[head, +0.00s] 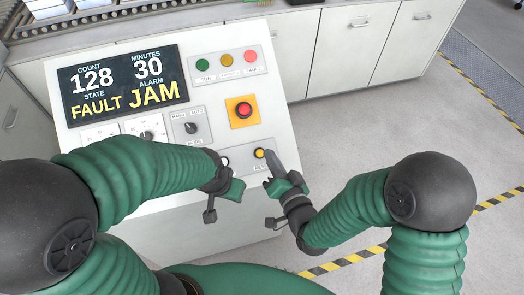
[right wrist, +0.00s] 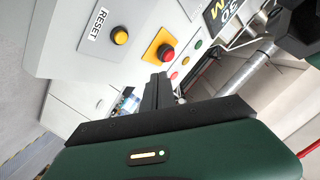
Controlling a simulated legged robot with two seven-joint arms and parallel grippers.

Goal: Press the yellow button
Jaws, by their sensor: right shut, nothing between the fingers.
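The yellow button (head: 260,153) sits at the lower right of the sloped white control panel (head: 212,72). In the right wrist view, the yellow button (right wrist: 120,36) stands beside a RESET label (right wrist: 98,22). My right gripper (head: 269,155) is shut and empty, its tips just right of the button in the head view. In the right wrist view its dark fingers (right wrist: 157,80) appear below and right of the button; contact is not visible. My left gripper (head: 228,184) is over the panel's lower edge, left of the button; its jaw state is unclear.
A red button on a yellow plate (head: 243,111) is above the yellow button. A selector knob (head: 191,127) and a display (head: 123,88) reading FAULT JAM are farther left. White cabinets (head: 345,45) stand behind. Open floor (head: 385,125) lies to the right.

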